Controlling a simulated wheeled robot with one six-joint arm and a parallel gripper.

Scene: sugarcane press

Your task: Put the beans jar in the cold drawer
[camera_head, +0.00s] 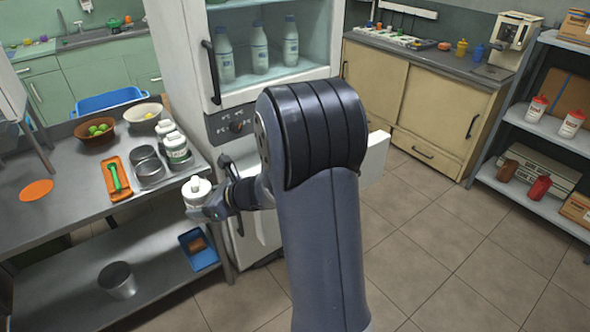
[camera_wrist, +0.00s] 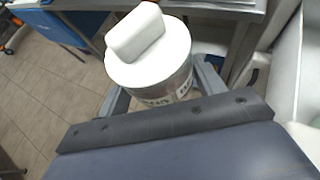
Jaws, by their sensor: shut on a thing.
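My gripper (camera_head: 209,207) is shut on a white-lidded jar (camera_head: 197,190), held near the right edge of the metal table, in front of the fridge's lower left side. In the wrist view the jar (camera_wrist: 150,62) sits between the two fingers of my gripper (camera_wrist: 165,88), its lid knob toward the camera. Its label is only partly visible and I cannot read it as beans. A white drawer-like panel (camera_head: 375,158) stands out from the fridge's lower part, to the right of my arm. My arm hides most of it, so I cannot tell how far it is open.
The fridge (camera_head: 180,60) holds several bottles behind its glass. The metal table (camera_head: 70,215) carries more jars (camera_head: 178,150), metal cans, bowls and an orange tray. A blue tray (camera_head: 198,248) and a grey pot (camera_head: 118,280) are on the lower shelf. The tiled floor at right is clear.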

